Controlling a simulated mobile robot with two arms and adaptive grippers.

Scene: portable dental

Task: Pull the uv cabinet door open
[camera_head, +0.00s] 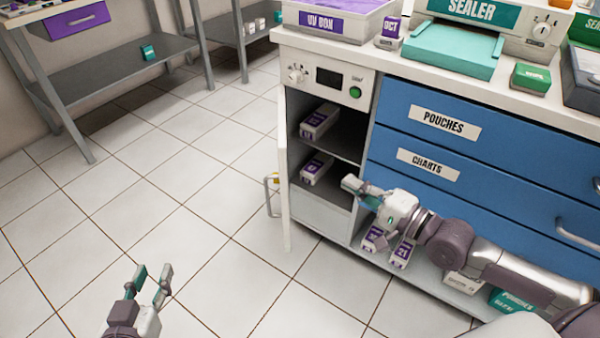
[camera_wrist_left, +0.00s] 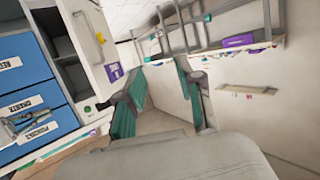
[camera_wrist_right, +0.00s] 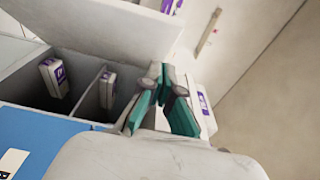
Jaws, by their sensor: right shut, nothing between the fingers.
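The uv cabinet (camera_head: 325,75) is the white unit at the left end of the counter, with a knob, dark display and green button above its opening. The door also shows in the left wrist view (camera_wrist_left: 84,30). My right gripper (camera_head: 352,186) is shut and empty, in front of the opening's right side, apart from the door. My left gripper (camera_head: 153,278) is open and empty over the floor, well left of the door.
Shelves inside the cabinet hold white-and-purple boxes (camera_head: 316,168). Blue drawers (camera_head: 440,125) adjoin on the right, with a bar handle (camera_head: 578,235). More boxes (camera_head: 402,252) sit on the low shelf beneath. A metal shelf table (camera_head: 115,72) stands back left. The tiled floor between is clear.

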